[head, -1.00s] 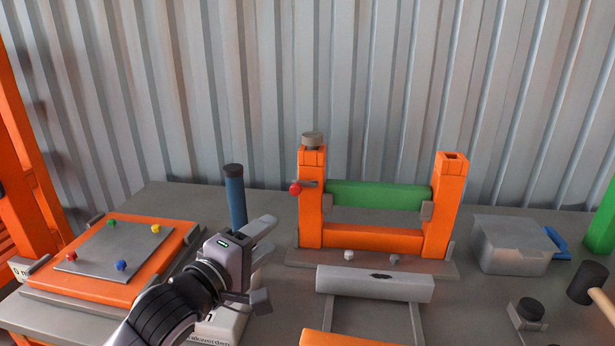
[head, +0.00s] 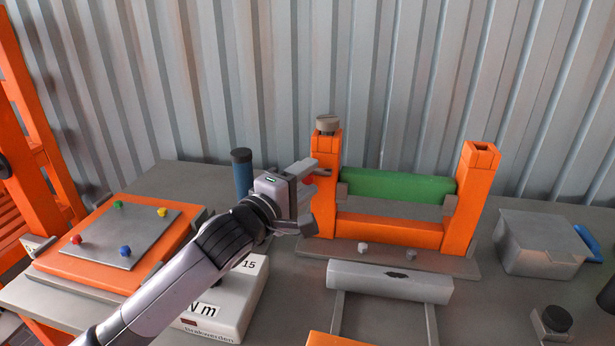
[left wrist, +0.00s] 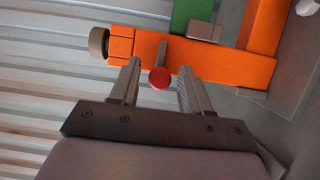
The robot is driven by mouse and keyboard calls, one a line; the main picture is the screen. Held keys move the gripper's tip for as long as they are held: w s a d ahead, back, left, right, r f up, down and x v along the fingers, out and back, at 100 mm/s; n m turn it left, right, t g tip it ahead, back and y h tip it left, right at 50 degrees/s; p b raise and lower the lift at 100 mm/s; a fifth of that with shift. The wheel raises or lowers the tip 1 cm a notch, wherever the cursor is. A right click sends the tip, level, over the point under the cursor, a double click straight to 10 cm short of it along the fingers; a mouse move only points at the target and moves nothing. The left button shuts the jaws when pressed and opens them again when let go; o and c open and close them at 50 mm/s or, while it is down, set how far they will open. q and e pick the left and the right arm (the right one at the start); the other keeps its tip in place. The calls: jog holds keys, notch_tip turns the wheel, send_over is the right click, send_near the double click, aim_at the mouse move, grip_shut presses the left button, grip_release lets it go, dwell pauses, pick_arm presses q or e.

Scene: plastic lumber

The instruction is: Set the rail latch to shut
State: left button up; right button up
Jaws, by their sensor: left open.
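The rail latch shows in the left wrist view as a red knob (left wrist: 160,78) with a short grey bar (left wrist: 162,52), on the orange left post (left wrist: 205,58) of a frame. In the head view the post (head: 325,205) stands upright, and the red knob (head: 309,180) is partly hidden by my gripper. My left gripper (head: 308,192) is open at the post, its fingers pointing at it. In the left wrist view the knob lies between the two fingertips (left wrist: 158,82), with a gap on each side. A green rail (head: 400,186) spans the two posts. My right gripper is not in view.
A grey box (head: 222,300) with a label lies below my left arm. A blue cylinder (head: 242,178) stands behind it. An orange tray (head: 60,255) with coloured pegs is at left. A lidded grey box (head: 540,245) is at right. A grey bar (head: 390,282) lies in front of the frame.

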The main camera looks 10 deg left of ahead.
pick_arm(q)
jog(key=shift+w+d, duration=0.15)
jog(key=shift+w, duration=0.25)
grip_shut()
jog(key=shift+d, duration=1.65)
grip_release()
jog(key=shift+d, duration=0.15)
